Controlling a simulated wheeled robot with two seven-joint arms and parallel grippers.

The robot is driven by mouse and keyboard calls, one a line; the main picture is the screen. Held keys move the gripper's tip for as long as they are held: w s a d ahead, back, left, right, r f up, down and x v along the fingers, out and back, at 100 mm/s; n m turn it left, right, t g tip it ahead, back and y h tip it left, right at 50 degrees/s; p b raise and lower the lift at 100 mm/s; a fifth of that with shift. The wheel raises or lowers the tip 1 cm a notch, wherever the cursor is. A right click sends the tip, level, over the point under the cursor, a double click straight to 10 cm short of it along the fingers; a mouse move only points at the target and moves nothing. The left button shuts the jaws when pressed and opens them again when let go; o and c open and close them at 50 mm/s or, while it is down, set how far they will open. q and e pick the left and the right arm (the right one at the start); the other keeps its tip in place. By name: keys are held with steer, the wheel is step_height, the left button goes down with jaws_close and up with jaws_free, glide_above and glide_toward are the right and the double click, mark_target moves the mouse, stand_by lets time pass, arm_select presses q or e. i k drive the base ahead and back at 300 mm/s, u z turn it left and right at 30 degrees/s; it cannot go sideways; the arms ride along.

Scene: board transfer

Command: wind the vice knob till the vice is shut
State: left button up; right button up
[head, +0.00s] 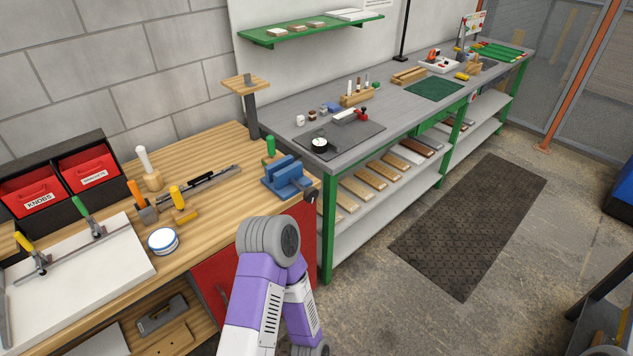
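The blue vice (282,179) sits at the right front corner of the wooden workbench. Its jaws stand up side by side; at this size I cannot tell how wide the gap between them is. A dark knob (311,196) sticks out from its right side, over the bench's edge. One of my arms, purple and white with a grey joint, rises from the bottom just in front of and below the vice. I see no fingers of either gripper in this view, and nothing visible touches the knob.
A green-handled tool (270,147) stands behind the vice. The grey workbench (290,104) adjoins at the right.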

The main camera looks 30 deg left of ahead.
mark_target(311, 195)
steer(key=u, duration=0.75)
steer(key=i, duration=0.85)
steer(key=u, duration=0.95)
